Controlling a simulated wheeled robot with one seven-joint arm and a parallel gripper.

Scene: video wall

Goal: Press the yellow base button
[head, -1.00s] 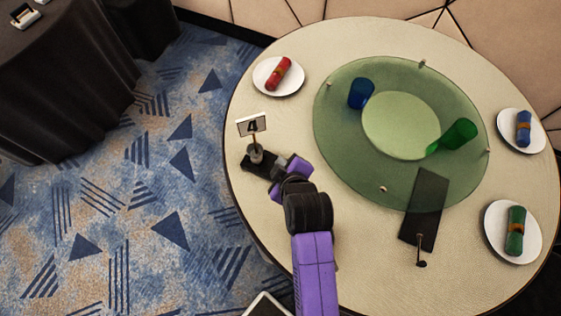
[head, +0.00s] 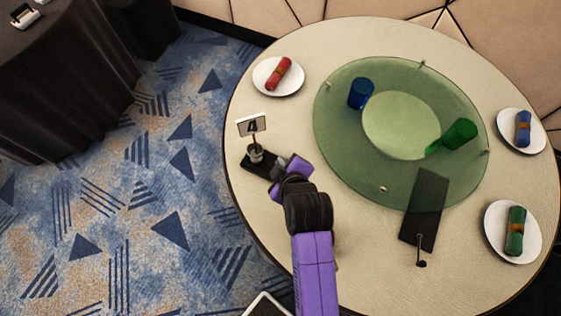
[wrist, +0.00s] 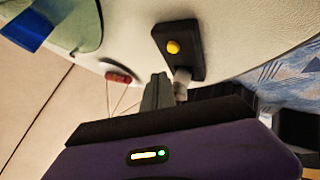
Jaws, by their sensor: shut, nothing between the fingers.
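The yellow button (wrist: 173,46) sits on a black rectangular base (wrist: 190,57) in the wrist view. In the head view that base (head: 248,164) lies near the left edge of the table, with a metal holder and a card marked 4 (head: 252,124). My gripper (wrist: 160,90) is shut and empty. Its fingertips are close to the near end of the base and short of the yellow button in the wrist picture. Whether they touch the base cannot be told. In the head view my purple and black arm (head: 308,212) reaches to the base, and the button cannot be made out.
A green glass turntable (head: 345,175) with a blue cup (head: 361,94) and a green cup (head: 459,133) stands mid-table. A plate with a red napkin roll (head: 278,74) lies beyond the base. A black stand (head: 425,210) lies right of my arm. Bare tabletop lies between.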

